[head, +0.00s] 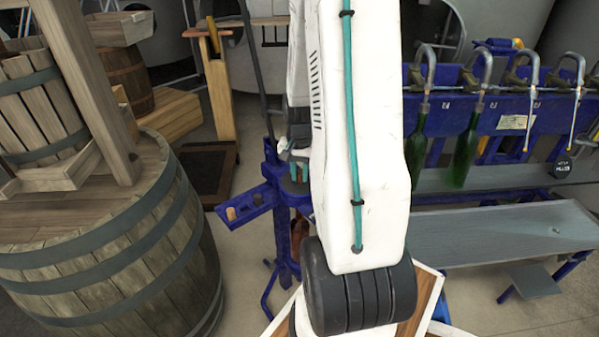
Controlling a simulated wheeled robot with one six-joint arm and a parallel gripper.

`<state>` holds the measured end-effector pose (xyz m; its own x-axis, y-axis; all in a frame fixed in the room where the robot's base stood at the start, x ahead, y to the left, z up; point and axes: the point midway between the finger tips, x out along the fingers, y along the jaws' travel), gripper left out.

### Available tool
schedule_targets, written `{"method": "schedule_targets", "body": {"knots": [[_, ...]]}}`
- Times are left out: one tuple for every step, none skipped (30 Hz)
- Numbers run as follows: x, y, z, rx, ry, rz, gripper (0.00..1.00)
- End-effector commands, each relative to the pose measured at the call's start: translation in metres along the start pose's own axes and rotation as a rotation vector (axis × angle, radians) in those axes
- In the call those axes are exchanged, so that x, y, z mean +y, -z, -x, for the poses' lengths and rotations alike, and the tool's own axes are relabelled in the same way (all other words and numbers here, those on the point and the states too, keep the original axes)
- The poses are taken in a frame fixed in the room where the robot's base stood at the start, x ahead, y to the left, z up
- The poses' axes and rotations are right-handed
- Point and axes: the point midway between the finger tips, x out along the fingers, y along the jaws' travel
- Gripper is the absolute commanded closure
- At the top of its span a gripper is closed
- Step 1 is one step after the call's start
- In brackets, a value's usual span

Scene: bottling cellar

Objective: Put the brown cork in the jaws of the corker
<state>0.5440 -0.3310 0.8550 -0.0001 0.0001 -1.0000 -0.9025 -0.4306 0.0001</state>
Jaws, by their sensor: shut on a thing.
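The blue corker (281,232) stands on splayed legs at centre, with a long upright lever. My arm covers its right side, and I cannot make out its jaws. A blue cork holder (250,208) juts out to the left of the corker. A light tan cork (231,213) stands in it, and a small dark brown spot, a cork or a hole, shows further along.
A large barrel (120,275) with a wooden press on top fills the left. At right is a blue filling bench (510,120) with curved spouts and green bottles (467,148). A grey shelf (510,232) is in front. A wooden crate (425,300) sits below my arm.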

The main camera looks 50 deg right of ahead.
Motion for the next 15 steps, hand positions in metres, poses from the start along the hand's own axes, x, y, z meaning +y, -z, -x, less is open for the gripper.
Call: {"method": "schedule_targets", "body": {"knots": [[0.0, 0.0, 0.0001, 0.0, 0.0, 0.0, 0.78], [0.0, 0.0, 0.0001, 0.0, 0.0, 0.0, 0.7], [0.0, 0.0, 0.0001, 0.0, 0.0, 0.0, 0.59], [0.0, 0.0001, 0.0001, 0.0, 0.0, 0.0, 0.56], [0.0, 0.0, 0.0001, 0.0, 0.0, 0.0, 0.56], [0.0, 0.0, 0.0001, 0.0, 0.0, 0.0, 0.56], [0.0, 0.0, 0.0001, 0.0, 0.0, 0.0, 0.56], [0.0, 0.0, 0.0001, 0.0, 0.0, 0.0, 0.56], [0.0, 0.0001, 0.0002, 0.0, 0.0, 0.0, 0.56], [0.0, 0.0001, 0.0002, 0.0, 0.0, 0.0, 0.56], [0.0, 0.0001, 0.0003, 0.0, 0.0, 0.0, 0.56], [-0.0001, 0.0002, 0.0012, 0.001, 0.0, 0.0, 0.56], [-0.0002, 0.0004, 0.0026, 0.002, 0.001, 0.0, 0.56], [-0.0002, 0.0006, 0.0048, 0.003, 0.001, 0.0, 0.56], [-0.0003, 0.0008, 0.0089, 0.003, 0.001, 0.0, 0.56]]}}
